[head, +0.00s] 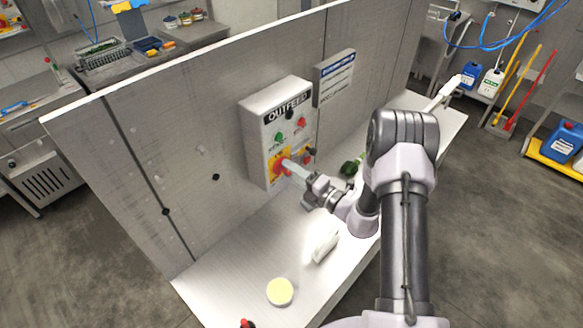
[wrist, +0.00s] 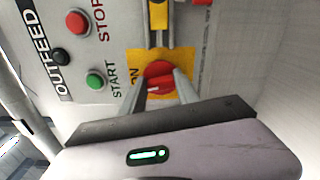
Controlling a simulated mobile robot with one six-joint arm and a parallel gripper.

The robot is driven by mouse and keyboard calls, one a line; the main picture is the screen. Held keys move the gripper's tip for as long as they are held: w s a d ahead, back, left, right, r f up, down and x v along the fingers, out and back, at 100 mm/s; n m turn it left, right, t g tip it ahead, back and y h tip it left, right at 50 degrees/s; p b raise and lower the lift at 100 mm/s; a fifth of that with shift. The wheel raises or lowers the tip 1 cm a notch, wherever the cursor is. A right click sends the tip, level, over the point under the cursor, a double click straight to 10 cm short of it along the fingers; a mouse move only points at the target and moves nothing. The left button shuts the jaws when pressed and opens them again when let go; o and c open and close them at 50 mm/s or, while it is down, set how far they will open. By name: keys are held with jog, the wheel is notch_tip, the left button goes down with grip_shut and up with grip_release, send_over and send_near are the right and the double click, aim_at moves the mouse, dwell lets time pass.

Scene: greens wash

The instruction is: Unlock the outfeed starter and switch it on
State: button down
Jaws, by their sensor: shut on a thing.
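The grey OUTFEED starter box (head: 257,137) is mounted on the upright metal panel. In the wrist view its face (wrist: 118,20) shows a red STOP button (wrist: 77,21), a green START button (wrist: 95,79) and a black round part (wrist: 60,56). The red rotary knob (wrist: 157,72) sits on a yellow plate (wrist: 136,61). My gripper (wrist: 165,84) is shut on the red knob, one finger on each side; in the head view it (head: 287,168) reaches the box's lower part. A yellow part with grey metal (wrist: 158,15) is beside the knob; whether it is a padlock I cannot tell.
A blue-and-white sign (head: 335,77) is right of the box. On the bench (head: 225,283) below are a pale yellow disc (head: 280,291), a white block (head: 325,246), a dark green item (head: 350,167) and a small red-and-black thing (head: 247,323). The bench's left front is mostly clear.

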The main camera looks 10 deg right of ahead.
jog(key=shift+m+p, duration=0.4)
jog(key=shift+m, duration=0.7)
jog(key=c, duration=0.9)
grip_release()
jog(key=v, duration=1.7)
jog(key=shift+s+b, duration=0.25)
jog(key=shift+b, duration=0.1)
jog(key=shift+d, duration=0.15)
